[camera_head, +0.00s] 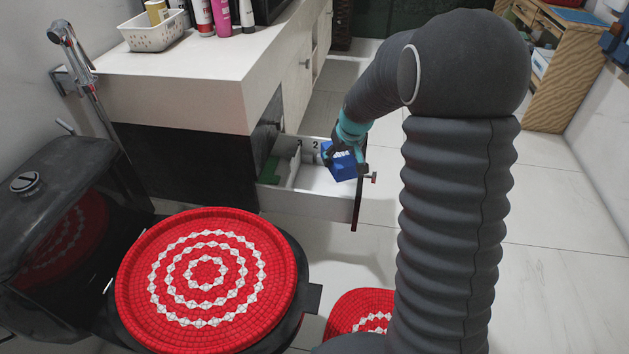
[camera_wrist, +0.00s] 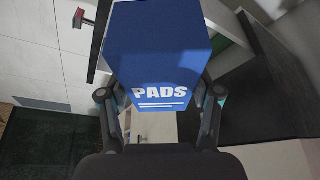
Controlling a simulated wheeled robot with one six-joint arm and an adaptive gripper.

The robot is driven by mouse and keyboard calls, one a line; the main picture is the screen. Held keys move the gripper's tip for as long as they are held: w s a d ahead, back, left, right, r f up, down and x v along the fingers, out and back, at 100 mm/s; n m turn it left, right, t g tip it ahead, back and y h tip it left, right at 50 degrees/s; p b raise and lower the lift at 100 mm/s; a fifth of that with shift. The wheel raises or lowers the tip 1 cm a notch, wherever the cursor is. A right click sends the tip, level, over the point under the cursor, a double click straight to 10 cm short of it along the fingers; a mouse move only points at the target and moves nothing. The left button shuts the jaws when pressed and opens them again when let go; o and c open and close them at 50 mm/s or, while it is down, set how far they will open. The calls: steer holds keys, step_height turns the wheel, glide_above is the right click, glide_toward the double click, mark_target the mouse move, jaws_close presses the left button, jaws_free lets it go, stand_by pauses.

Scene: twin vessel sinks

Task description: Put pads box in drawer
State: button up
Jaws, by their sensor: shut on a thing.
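A blue box (camera_head: 341,164) marked "PADS" is held by my gripper (camera_head: 342,152), which is shut on it. In the head view the box is over the right part of the open drawer (camera_head: 310,203), near the compartment marked 2. I cannot tell whether its underside touches the drawer floor. In the wrist view the pads box (camera_wrist: 158,50) fills the upper middle between my two fingers (camera_wrist: 160,105) and hides much of the drawer behind it.
A green item (camera_head: 269,171) lies in the left compartment. The white counter (camera_head: 190,75) stands above and left of the drawer, with a basket (camera_head: 153,30) and bottles on it. A red patterned toilet lid (camera_head: 207,280) is in front.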

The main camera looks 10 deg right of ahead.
mark_target(333, 182)
steer(key=w+d+f+m+h+b, duration=0.25)
steer(key=w+f+m+b, duration=0.45)
steer(key=w+f, duration=0.85)
steer(key=shift+n, duration=0.4)
steer(key=x, duration=0.2)
steer(key=b+x, duration=0.1)
steer(key=x, duration=0.2)
steer(key=s+a+b+x, duration=0.1)
steer(key=x, duration=0.2)
steer(key=shift+w+d+f, duration=0.1)
steer(key=shift+f, duration=0.35)
steer(key=shift+f+b, duration=0.15)
steer(key=shift+b, duration=0.15)
steer(key=o, duration=1.3)
